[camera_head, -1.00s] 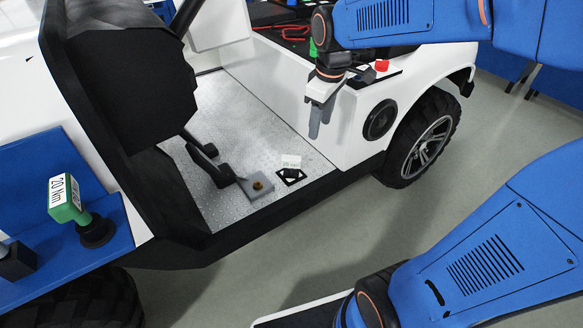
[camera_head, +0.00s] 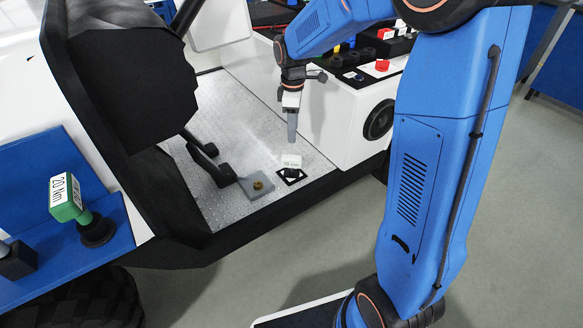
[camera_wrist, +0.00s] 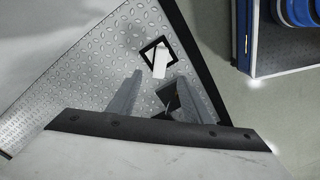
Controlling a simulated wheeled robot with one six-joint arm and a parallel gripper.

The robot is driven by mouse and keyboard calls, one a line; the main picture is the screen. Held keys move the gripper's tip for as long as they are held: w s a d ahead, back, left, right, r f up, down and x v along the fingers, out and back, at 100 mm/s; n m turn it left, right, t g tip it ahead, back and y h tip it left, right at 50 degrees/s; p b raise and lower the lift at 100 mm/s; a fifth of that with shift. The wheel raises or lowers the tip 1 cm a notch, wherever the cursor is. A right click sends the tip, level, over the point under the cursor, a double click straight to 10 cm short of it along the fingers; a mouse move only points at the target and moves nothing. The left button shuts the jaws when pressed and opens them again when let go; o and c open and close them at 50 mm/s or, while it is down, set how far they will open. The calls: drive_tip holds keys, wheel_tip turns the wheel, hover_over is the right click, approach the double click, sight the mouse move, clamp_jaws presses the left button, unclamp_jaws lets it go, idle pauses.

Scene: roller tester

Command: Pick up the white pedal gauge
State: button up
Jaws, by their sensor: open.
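The white pedal gauge (camera_head: 291,162) is a small white block with dark print on its face, with a dark lower part. It stands on a black-bordered square marker (camera_head: 290,177) on the metal floor of the vehicle. My gripper (camera_head: 292,138) points down, above and just behind the gauge in the head view.
A pedal (camera_head: 222,174) and a grey plate with a brass knob (camera_head: 257,185) are left of the gauge. The white side panel (camera_head: 350,125) stands at right. A green 20 Nm tool (camera_head: 68,198) is on a blue shelf at far left.

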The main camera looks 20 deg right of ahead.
sight(292, 157)
wheel_tip(292, 157, down, 8)
drive_tip(key=shift+a+f, duration=0.2)
drive_tip(key=shift+f, duration=2.4)
clamp_jaws()
drive_tip(key=shift+r, duration=0.15)
